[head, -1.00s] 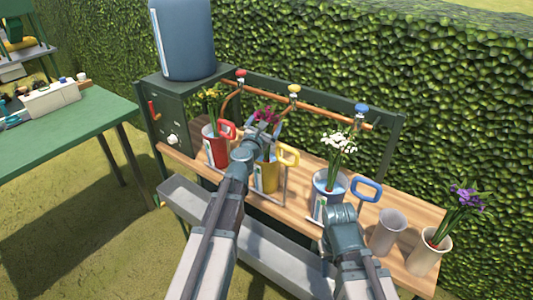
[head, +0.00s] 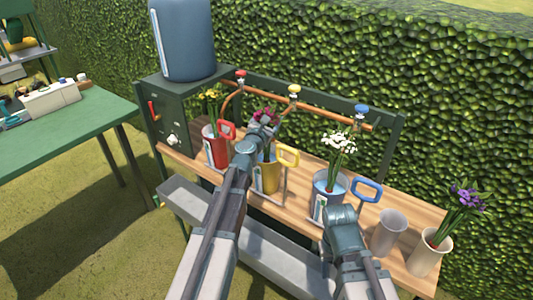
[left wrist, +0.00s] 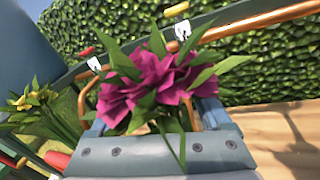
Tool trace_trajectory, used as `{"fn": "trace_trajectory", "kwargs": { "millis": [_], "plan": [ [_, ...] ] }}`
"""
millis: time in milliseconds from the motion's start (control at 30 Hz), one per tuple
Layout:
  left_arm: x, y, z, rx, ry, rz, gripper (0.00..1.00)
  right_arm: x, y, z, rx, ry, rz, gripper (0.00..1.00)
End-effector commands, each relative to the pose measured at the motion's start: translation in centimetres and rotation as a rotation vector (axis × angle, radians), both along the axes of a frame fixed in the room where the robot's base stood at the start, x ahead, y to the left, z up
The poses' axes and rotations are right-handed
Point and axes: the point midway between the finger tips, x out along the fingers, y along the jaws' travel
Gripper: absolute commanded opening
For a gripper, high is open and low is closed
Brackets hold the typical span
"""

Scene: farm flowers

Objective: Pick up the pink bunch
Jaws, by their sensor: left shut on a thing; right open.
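The pink bunch (head: 267,115) is magenta flowers with green leaves, over the yellow bucket (head: 267,178) in the head view. My left gripper (head: 264,128) is shut on it just below the blooms. The left wrist view shows the blooms (left wrist: 160,80) close up between the jaws of the left gripper (left wrist: 160,130). My arm hides part of the stems, and I cannot tell whether their lower ends are inside the bucket. My right gripper (head: 341,213) is open and empty, in front of the blue bucket (head: 326,190).
The wooden bench (head: 310,165) also holds a red bucket (head: 215,150) with yellow flowers, white flowers (head: 338,148) in the blue bucket, an empty pale vase (head: 388,232) and a vase with purple flowers (head: 430,250). A copper pipe with taps (head: 325,110) runs behind. A trough (head: 270,250) hangs in front.

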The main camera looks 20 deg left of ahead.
Motion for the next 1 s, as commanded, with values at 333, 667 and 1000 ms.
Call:
{"fn": "trace_trajectory", "kwargs": {
  "millis": [333, 667, 1000],
  "plan": [
    [0.0, 0.0, 0.0, 0.001, 0.000, 0.000, 0.00, 0.0, 0.0, 0.0, 0.000, 0.000, 0.000, 0.44],
    [0.0, 0.0, 1.8, 0.000, 0.000, 0.000, 0.00, 0.0, 0.0, 1.8, 0.000, 0.000, 0.000, 0.44],
    [0.0, 0.0, 6.8, 0.000, 0.000, 0.000, 0.00, 0.0, 0.0, 6.8, 0.000, 0.000, 0.000, 0.44]
  ]
}}
